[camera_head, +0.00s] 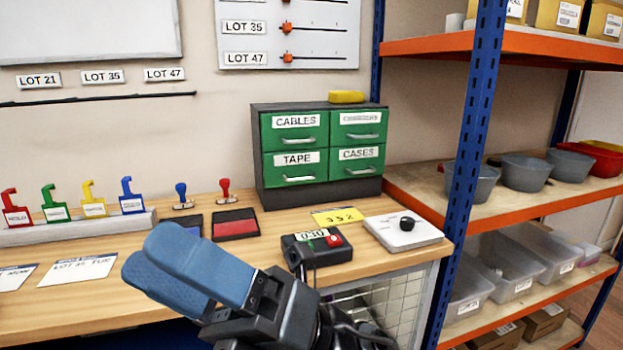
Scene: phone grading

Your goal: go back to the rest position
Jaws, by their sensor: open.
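My gripper (172,282) is in front of the wooden bench (355,270), low in the middle of the view. Its two blue fingers point to the left and slightly up. Nothing shows between the fingers, and they look empty. The fingers hide part of the bench's front edge. No mark of a rest position shows in the view.
On the bench stand a green drawer cabinet (320,145), a black device with a red button (317,250), a white box with a black knob (403,232), ink pads (235,224) and stamps (224,190). A blue-and-orange shelf rack (468,150) stands at right.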

